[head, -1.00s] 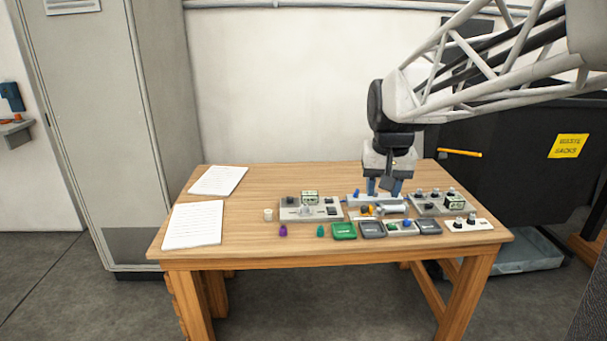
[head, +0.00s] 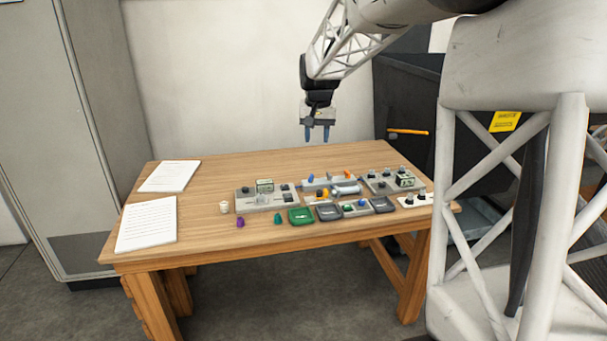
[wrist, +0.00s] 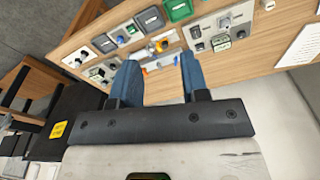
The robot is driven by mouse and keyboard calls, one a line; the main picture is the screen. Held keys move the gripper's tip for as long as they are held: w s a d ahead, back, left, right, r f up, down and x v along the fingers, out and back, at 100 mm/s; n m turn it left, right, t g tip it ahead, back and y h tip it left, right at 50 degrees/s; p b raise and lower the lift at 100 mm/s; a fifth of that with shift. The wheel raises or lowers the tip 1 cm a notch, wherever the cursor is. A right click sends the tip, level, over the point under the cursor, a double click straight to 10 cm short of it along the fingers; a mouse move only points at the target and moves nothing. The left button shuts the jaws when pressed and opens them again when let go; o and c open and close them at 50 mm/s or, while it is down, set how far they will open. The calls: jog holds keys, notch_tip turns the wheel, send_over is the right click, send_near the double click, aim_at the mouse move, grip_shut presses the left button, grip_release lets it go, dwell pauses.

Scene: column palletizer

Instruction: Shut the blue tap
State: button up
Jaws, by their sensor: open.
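The blue tap (head: 311,178) looks like a small blue handle on the left part of a light grey base (head: 326,183) at the back of the row of devices. The handle is too small to tell its exact angle. An orange handle (head: 347,174) is on the same base, to the right. My gripper (head: 317,135) is in the air above the table, higher than the blue tap and apart from it. Its blue fingers are spread with nothing between them. In the wrist view my gripper (wrist: 157,62) is open, and its fingers partly cover the devices.
Green (head: 301,215) and dark grey (head: 328,212) trays lie in front, beside a panel with a blue knob (head: 362,203). Papers (head: 147,223) lie left. The table's back strip is clear.

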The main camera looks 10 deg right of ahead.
jog(key=w+d+f, duration=0.1)
jog(key=w+f, duration=0.2)
jog(key=w, duration=0.4)
jog(key=w+d+f+m, duration=0.1)
jog(key=w+f, duration=0.2)
jog(key=w, duration=0.3)
jog(key=w+d+f, duration=0.2)
jog(key=w+f, duration=0.1)
jog(key=w, duration=0.4)
jog(key=m+g, duration=0.1)
jog(key=m, duration=0.1)
send_over(311, 176)
jog(key=f, duration=1.5)
jog(key=shift+s+a+f, duration=0.1)
jog(key=shift+s+f, duration=0.2)
jog(key=shift+f, duration=0.05)
jog(key=shift+w+f, duration=0.3)
jog(key=shift+f, duration=0.05)
jog(key=shift+f, duration=0.1)
jog(key=shift+f, duration=3.8)
grip_shut()
